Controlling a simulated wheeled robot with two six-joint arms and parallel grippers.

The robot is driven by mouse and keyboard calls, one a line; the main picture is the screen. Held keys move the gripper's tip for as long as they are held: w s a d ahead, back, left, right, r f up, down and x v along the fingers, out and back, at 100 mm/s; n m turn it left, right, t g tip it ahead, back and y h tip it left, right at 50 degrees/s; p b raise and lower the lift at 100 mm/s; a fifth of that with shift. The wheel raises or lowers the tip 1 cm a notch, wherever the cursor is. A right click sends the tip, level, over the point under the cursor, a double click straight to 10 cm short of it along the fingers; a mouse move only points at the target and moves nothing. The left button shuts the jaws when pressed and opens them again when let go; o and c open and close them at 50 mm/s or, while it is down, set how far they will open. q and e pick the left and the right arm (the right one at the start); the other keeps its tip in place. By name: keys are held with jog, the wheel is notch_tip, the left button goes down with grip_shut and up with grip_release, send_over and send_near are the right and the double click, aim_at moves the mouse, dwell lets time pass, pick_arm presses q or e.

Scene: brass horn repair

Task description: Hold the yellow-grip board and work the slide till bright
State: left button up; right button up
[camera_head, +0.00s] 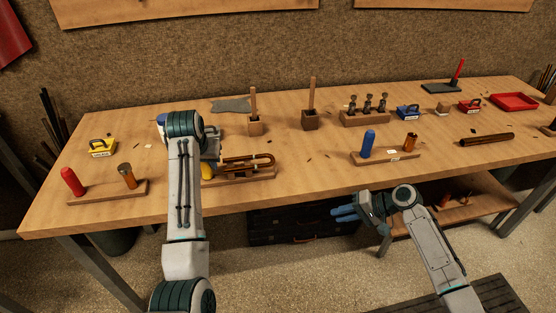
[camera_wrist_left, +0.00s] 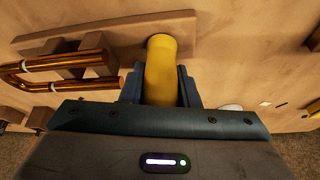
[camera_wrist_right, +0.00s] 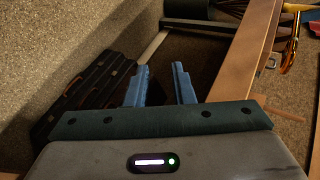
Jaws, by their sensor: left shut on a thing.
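The yellow grip (camera_wrist_left: 165,65) stands up between the fingers of my left gripper (camera_wrist_left: 160,85), which is shut on it. In the head view, the yellow grip (camera_head: 207,171) shows just right of my left arm, at the left end of a wooden board (camera_head: 238,178). A copper-brown U-shaped slide (camera_head: 248,160) rests on that board. The slide also shows in the left wrist view (camera_wrist_left: 70,65), with pale bands on its tubes. My right gripper (camera_head: 346,213) is open and empty, in front of the table's front edge. It also shows open in the right wrist view (camera_wrist_right: 160,85).
A board with a red grip (camera_head: 73,182) stands at left, and one with a blue grip (camera_head: 367,144) at right. Wooden posts in blocks (camera_head: 255,125), a valve rack (camera_head: 365,118) and a red tray (camera_head: 514,102) sit farther back. Dark cases (camera_head: 300,220) lie under the table.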

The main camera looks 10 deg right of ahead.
notch_tip(320, 180, up, 14)
jog(key=a+n+g+y, duration=0.1)
jog(key=a+n+y, duration=0.1)
jog(key=y, duration=0.1)
jog(key=w+a+t, duration=0.1)
jog(key=w, duration=0.2)
jog(key=w+a+r+t+y, duration=0.1)
jog(key=w, duration=0.2)
jog(key=w+a+t, duration=0.1)
jog(key=w+a, duration=0.1)
jog(key=w, duration=0.1)
jog(key=shift+r+m, duration=0.3)
jog(key=shift+m, duration=0.1)
jog(key=shift+y, duration=0.4)
jog(key=x, duration=1.2)
jog(key=shift+s+f, duration=0.3)
jog(key=shift+c, duration=0.2)
grip_shut()
